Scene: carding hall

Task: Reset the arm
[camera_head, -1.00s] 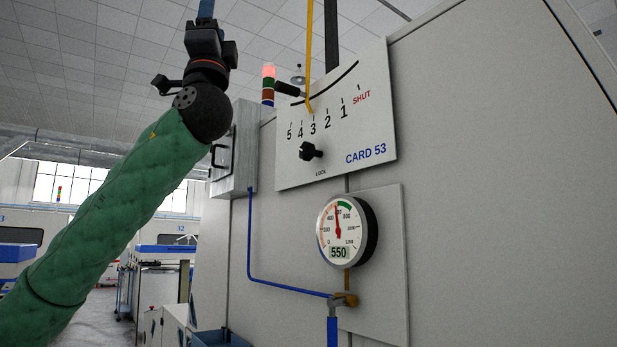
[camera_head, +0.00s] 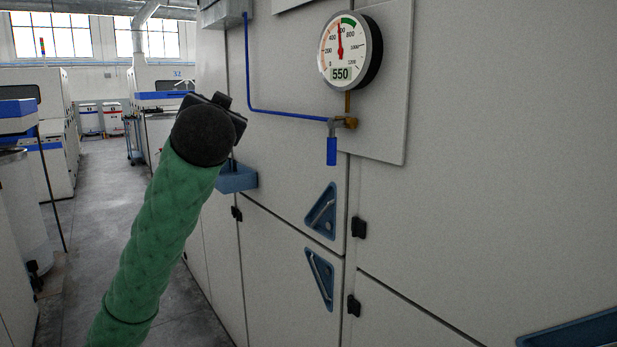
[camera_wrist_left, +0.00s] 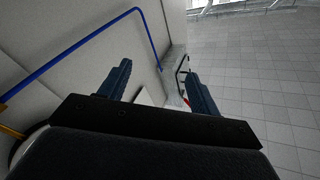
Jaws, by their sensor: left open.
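My left arm, in a green quilted sleeve, comes in from the lower left in the head view and ends in a black wrist (camera_head: 203,133). The wrist hides the fingers there. In the left wrist view my left gripper (camera_wrist_left: 158,70) is open, with two dark blue fingers wide apart and nothing held between them. My right gripper is in neither view.
The grey machine front (camera_head: 480,150) fills the right side, with a round gauge (camera_head: 343,50) reading 550. A blue pipe (camera_head: 285,113) runs to a valve with a blue handle (camera_head: 331,151). A small blue tray (camera_head: 237,178) sits near my wrist. The aisle floor (camera_head: 105,190) is open at left.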

